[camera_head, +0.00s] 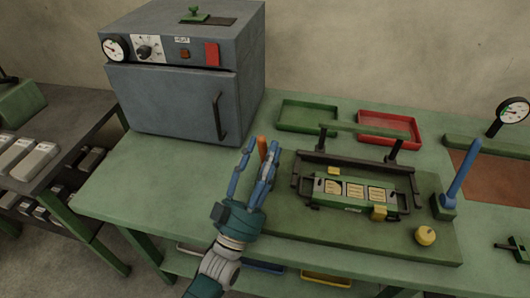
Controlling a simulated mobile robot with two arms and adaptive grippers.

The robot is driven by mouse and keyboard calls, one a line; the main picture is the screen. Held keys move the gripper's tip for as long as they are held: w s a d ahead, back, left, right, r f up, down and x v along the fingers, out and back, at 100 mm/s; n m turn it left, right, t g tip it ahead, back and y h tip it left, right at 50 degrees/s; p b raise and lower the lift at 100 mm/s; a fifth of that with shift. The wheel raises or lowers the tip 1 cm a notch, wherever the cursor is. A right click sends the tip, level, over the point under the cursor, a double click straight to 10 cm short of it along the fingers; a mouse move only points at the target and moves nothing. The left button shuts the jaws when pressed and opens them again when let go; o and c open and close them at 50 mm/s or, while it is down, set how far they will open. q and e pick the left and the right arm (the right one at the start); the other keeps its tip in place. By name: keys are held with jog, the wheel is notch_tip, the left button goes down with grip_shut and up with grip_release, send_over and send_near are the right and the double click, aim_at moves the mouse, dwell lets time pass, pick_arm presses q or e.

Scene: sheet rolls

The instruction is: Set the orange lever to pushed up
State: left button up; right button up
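The orange lever (262,146) shows as a short orange piece at the left end of the green machine base, between the fingers of my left gripper in the picture. Its lower part and mount are hidden behind the gripper. My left gripper (261,152) has blue fingers that stand apart and point up and away. The lever seems to be between or just behind them; I cannot tell whether they touch it. My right gripper is not in view.
A grey oven (175,98) stands behind left. A dark frame (318,155) with a panel sits on the green base (330,229). A blue lever (460,172) stands at its right. Green (308,129) and red (361,115) trays lie behind. The table's front left (150,195) is clear.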

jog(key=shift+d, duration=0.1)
pick_arm(q)
jog(key=shift+s+f, duration=0.1)
jog(key=v, duration=0.4)
jog(key=shift+s+a+r, duration=0.15)
jog(key=shift+s+r, duration=0.05)
jog(key=shift+r, duration=0.1)
jog(key=s+a, duration=0.5)
jog(key=s, duration=0.4)
jog(key=shift+a, duration=0.25)
jog(key=shift+r, duration=0.1)
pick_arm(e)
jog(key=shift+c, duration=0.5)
